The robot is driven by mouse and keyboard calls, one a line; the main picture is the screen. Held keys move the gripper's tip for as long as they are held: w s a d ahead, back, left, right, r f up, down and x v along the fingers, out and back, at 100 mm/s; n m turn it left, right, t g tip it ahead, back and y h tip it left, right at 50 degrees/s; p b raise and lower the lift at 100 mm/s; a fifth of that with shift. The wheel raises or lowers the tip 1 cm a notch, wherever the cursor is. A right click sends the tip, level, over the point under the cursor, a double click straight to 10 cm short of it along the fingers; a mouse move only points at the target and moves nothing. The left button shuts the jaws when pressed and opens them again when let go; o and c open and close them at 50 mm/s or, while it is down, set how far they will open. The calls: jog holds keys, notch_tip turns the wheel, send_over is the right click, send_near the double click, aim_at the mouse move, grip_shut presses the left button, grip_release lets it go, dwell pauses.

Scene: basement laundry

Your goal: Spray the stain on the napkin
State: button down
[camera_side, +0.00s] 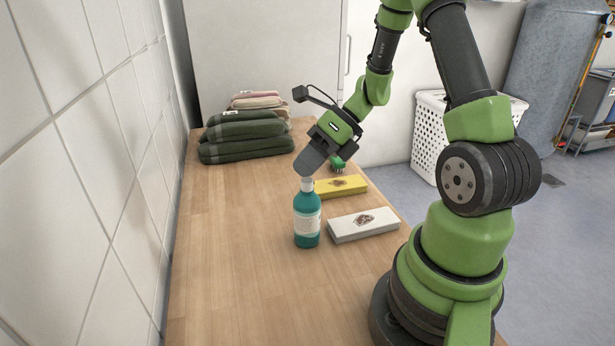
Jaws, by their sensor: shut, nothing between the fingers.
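A teal bottle (307,220) with a pale label and a white top stands upright on the wooden counter. A white, flat, block-like piece (363,225) with a dark brown mark on its top lies to the right of the bottle. A yellow piece of similar shape (341,187), also with a dark mark, lies behind it. I cannot tell which of these is the napkin. My gripper (307,168) is shut and empty, tilted down just above the bottle's top. I cannot tell whether it touches the bottle.
A green object (338,163), perhaps a brush, lies behind the yellow piece, partly hidden by my gripper. Folded dark green towels (245,136) are stacked at the back. A tiled wall (80,150) borders the left. The counter's (235,260) left and front are clear.

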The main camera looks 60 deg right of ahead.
jog(key=shift+r, duration=0.95)
jog(key=shift+r, duration=0.1)
jog(key=shift+r, duration=2.9)
jog(key=s+a+r+n+h, duration=0.2)
jog(key=s+a+r+n, duration=0.2)
jog(key=n, duration=1.1)
jog(key=s+a+r+n+t+h, duration=0.1)
jog(key=s+a+r+n+h, duration=0.2)
jog(key=s+a+n, duration=0.4)
jog(key=r+n, duration=0.1)
jog(key=n, duration=0.7)
jog(key=shift+n, duration=0.4)
